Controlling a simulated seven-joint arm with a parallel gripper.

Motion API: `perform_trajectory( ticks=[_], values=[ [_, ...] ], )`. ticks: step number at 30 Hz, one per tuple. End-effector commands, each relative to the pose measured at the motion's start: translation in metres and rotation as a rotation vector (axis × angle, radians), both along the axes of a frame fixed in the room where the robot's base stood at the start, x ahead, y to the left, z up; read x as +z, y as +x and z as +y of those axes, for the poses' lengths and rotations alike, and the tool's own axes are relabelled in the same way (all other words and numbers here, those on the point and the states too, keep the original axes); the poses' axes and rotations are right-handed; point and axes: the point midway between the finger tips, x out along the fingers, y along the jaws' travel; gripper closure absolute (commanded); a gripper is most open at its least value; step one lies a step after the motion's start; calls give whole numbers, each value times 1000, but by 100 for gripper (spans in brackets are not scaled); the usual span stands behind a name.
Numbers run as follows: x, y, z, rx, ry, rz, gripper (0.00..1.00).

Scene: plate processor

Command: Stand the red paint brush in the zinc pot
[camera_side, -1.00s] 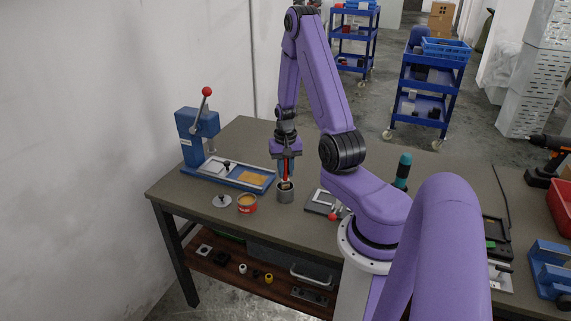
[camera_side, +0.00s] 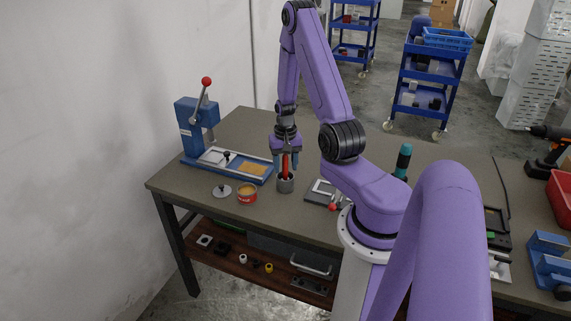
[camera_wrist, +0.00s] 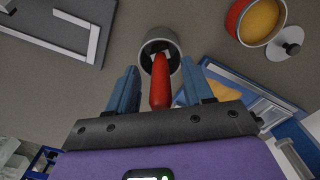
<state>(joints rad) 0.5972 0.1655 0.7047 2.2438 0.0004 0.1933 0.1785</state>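The red paint brush (camera_side: 285,167) stands with its lower end inside the zinc pot (camera_side: 285,186), a small grey cup on the table. In the wrist view the red handle (camera_wrist: 160,84) rises from the pot's mouth toward my gripper, and the pot (camera_wrist: 146,56) lies just beyond the fingers. My gripper (camera_side: 286,160) is open above the pot, with one blue finger on each side of the handle. The wrist view shows a gap between the handle and both fingers of my gripper (camera_wrist: 160,68). The brush's lower end is mostly hidden in the pot.
A red tin with yellow contents (camera_side: 246,192) and a grey knobbed lid (camera_side: 221,191) lie left of the pot. A blue lever press (camera_side: 197,127) with its long bed stands behind them. A grey frame (camera_side: 322,192) lies to the right. Bare table shows in front.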

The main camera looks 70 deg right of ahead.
Motion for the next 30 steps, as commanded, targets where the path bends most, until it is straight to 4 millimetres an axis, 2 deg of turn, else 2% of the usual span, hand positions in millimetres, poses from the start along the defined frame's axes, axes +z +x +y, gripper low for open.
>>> perform_trajectory(
  ticks=[5, 11, 30],
  values=[
    [1, 0, 0, 0, 0, 0, 49],
    [17, 1, -1, 0, -2, -3, 49],
    [123, 1, -1, -1, -5, -5, 49]
  ],
)
